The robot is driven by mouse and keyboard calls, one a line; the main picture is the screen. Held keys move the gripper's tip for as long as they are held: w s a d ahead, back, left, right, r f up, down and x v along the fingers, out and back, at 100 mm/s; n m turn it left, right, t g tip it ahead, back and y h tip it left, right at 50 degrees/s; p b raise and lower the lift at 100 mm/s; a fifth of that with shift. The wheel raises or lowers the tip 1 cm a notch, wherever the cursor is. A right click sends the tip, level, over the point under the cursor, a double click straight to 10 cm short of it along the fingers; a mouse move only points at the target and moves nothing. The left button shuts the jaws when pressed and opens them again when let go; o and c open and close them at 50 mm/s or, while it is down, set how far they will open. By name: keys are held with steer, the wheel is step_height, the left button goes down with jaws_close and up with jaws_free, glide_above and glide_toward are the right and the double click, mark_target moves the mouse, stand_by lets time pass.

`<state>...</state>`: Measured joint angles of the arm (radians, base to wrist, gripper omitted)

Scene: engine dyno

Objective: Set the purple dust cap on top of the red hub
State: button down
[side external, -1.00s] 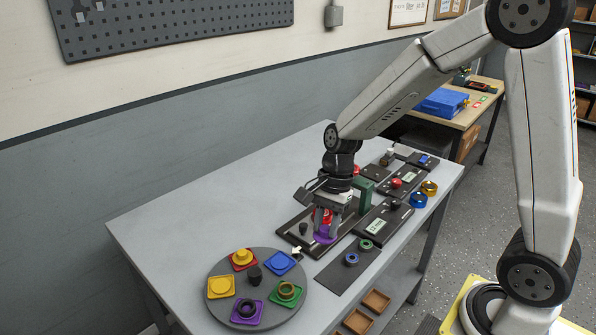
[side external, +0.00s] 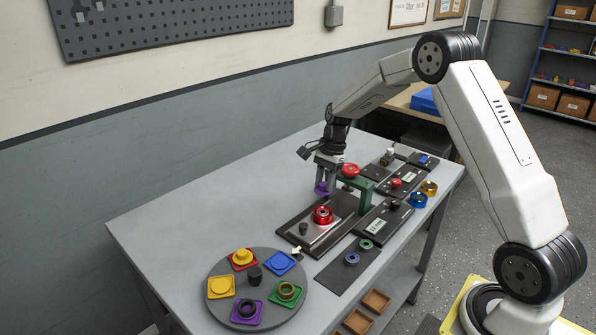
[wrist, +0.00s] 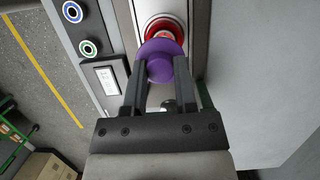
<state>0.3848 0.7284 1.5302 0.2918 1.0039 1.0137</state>
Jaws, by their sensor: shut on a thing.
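The purple dust cap (side external: 322,188) is held between the fingers of my gripper (side external: 327,180), which is shut on it. In the side view the cap hangs in the air, higher in the picture than the red hub (side external: 322,215) and apart from it. The red hub stands on a pale strip of a dark base plate (side external: 343,208), with nothing on top. In the wrist view the cap (wrist: 166,65) sits between the fingertips and partly covers the red hub (wrist: 160,27) beyond it.
A green bracket with a red knob (side external: 350,171) stands close to the right of my gripper. A round grey tray (side external: 222,268) with several coloured pieces is at the front left. Dark modules (side external: 384,221) line the right side. The left of the table is clear.

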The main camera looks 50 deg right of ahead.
steer(key=shift+w+d+f, duration=0.1)
steer(key=shift+d, duration=0.2)
steer(key=shift+f, duration=0.2)
steer(key=shift+f, duration=2.95)
steer(key=shift+f, duration=0.5)
stand_by(0.5)
steer(key=shift+c, duration=1.6)
jaws_free()
steer(key=shift+r, duration=0.15)
